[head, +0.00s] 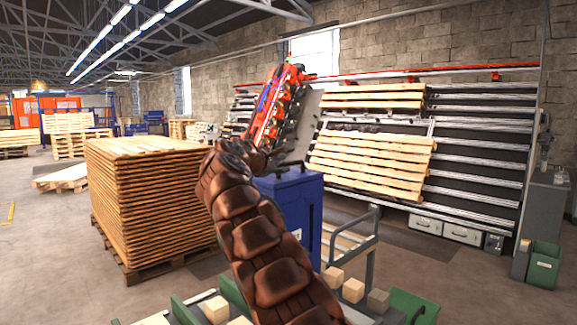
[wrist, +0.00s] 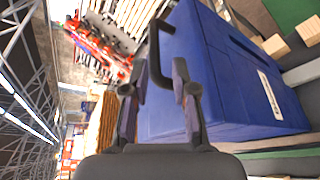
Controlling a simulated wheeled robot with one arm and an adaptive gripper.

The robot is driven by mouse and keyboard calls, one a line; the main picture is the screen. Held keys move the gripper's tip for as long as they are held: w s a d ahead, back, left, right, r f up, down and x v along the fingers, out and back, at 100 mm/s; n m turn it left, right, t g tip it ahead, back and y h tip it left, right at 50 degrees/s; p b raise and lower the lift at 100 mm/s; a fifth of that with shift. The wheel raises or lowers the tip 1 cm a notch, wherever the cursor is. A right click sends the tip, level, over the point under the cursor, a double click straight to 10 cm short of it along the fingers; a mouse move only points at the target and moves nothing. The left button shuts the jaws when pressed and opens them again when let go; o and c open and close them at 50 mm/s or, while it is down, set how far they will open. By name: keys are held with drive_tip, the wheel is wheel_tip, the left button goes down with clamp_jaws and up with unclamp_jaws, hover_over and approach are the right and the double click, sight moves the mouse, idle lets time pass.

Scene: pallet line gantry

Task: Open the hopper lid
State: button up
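The blue hopper (head: 297,207) stands just right of my arm in the head view. It fills much of the right side of the wrist view (wrist: 215,75), where the picture is turned on its side. A black bar handle (wrist: 154,55) stands out from its edge. My gripper (wrist: 157,88) is open, with a gap between its dark fingers and nothing visibly clamped. The handle's near end shows in line with that gap; I cannot tell whether it touches a finger. I cannot make out a raised lid.
A tall stack of wooden pallets (head: 150,205) stands left of my arm. A grey slanted panel (head: 303,122) and red machinery (head: 272,105) rise behind the hopper. Wooden blocks (head: 353,290) and a grey rail (head: 350,240) lie to the right. Open floor shows at far left.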

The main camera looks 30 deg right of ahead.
sight(288, 163)
drive_tip(key=shift+w+d+r, duration=0.1)
drive_tip(key=shift+w+r, duration=0.1)
drive_tip(key=shift+w, duration=0.2)
drive_tip(key=shift+w+d+f, duration=0.1)
drive_tip(key=shift+w+d, duration=0.05)
drive_tip(key=shift+w, duration=0.1)
drive_tip(key=shift+p+x, duration=1.1)
drive_tip(key=shift+x, duration=2.05)
drive_tip(key=shift+w+d+f, duration=0.1)
drive_tip(key=shift+w+d, duration=0.05)
drive_tip(key=shift+d, duration=0.25)
drive_tip(key=shift+c, duration=0.2)
clamp_jaws()
